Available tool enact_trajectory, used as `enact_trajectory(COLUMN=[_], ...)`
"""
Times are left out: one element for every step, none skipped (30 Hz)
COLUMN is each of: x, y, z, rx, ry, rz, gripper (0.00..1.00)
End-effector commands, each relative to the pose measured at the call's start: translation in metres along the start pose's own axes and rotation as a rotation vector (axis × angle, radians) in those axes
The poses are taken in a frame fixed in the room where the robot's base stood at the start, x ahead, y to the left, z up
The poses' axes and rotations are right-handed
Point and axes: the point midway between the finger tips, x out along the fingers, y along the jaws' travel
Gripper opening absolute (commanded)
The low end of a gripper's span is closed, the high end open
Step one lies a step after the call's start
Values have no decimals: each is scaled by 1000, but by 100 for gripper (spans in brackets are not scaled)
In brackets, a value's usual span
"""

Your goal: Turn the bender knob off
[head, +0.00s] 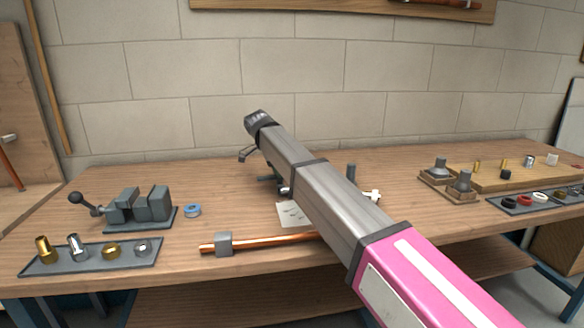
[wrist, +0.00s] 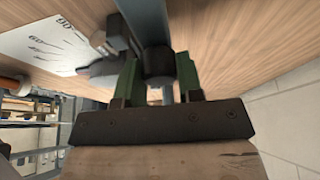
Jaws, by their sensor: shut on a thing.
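In the wrist view, my gripper (wrist: 159,82) has its two green fingers on either side of a dark round knob (wrist: 158,60) and is shut on it. Grey parts of the bender (wrist: 108,52) show beside the left finger. In the head view, my grey and pink arm crosses the workbench and hides the knob and most of the bender; a few dark parts of the bender (head: 284,189) show at the arm's edge. The knob's setting cannot be read in these views.
A copper pipe (head: 275,239) and a printed angle sheet (head: 294,214) lie near the arm. A grey vise (head: 140,207), a blue roll (head: 192,210) and a fittings tray (head: 60,263) stand left. A wooden board (head: 500,182) with small parts is right. The block wall is behind.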

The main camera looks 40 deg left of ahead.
Motion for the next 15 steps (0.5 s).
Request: enact_trajectory(x=[-2,-2,-3,-3,-3,-3,-3,-3,-3,-3,-3,-3,-3,-3,-3], y=[1,1,2,2,2,2,2,2,2,2,2,2,2,2,2], z=[5,6,7,8,8,9,9,9,8,8,8,8,8,8,8], rx=[1,2,4,5,5,6,7,7,7,8,8,8,8,8,8], ry=[-5,-5,-5,-5,-5,-5,-5,-4,-4,-4,-4,-4,-4,-4,-4], rz=[1,1,2,2,3,3,3,3,4,3,4,3,3,3,3], gripper=[0,0,0,0,0,0,0,0,0,0,0,0,0,0,0])
